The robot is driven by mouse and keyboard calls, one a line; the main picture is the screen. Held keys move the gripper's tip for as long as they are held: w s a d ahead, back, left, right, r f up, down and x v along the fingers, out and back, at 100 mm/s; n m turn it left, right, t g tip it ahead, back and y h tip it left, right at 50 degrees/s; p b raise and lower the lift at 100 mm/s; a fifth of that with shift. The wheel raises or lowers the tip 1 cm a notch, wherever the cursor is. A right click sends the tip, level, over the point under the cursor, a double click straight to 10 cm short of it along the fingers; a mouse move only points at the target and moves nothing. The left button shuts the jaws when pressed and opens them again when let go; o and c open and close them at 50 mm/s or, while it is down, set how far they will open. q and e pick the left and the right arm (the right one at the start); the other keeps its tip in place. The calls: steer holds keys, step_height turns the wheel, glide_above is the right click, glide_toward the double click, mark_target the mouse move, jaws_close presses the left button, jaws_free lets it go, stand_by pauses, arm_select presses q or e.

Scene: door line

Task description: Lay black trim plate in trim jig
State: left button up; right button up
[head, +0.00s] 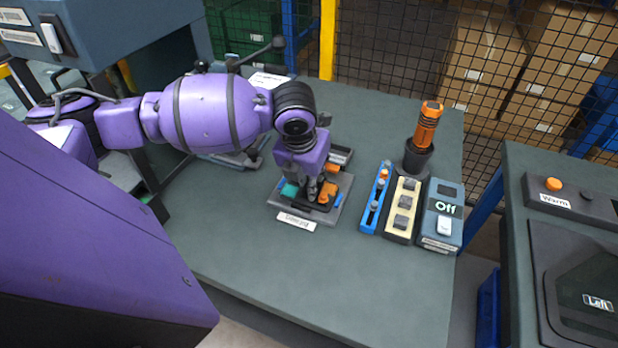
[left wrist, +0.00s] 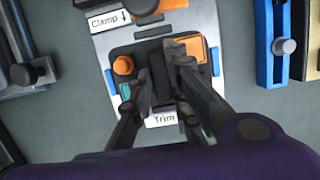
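The trim jig (head: 341,207) is a grey plate with a dark bed and orange and teal pieces, near the middle of the bench; its dark bed (left wrist: 120,53) and Trim label show in the left wrist view. My left gripper (head: 314,192) points down over the bed. In the left wrist view my left gripper (left wrist: 163,78) has a finger close on either side of the black trim plate (left wrist: 158,70), apparently gripping it. The plate is low over or in the bed; the fingers partly hide it, and whether it touches the bottom is unclear. My right gripper is not in view.
Right of the jig are a blue rail (head: 376,199), a cream block with dark buttons (head: 401,222) and a switch box reading Off (head: 441,221). An orange-handled tool stands in a black cup (head: 417,160). The bench front (head: 330,275) is clear.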

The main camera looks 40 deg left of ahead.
mark_target(304, 200)
arm_select(q)
steer(key=o, duration=0.4)
steer(key=shift+c, duration=0.2)
steer(key=shift+r, duration=0.25)
steer(key=p+v, duration=0.1)
steer(key=v, duration=1)
steer(key=shift+r, duration=0.45)
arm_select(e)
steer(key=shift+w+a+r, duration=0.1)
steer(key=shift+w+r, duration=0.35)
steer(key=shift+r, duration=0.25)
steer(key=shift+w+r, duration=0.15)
arm_select(q)
steer(key=shift+c, duration=0.2)
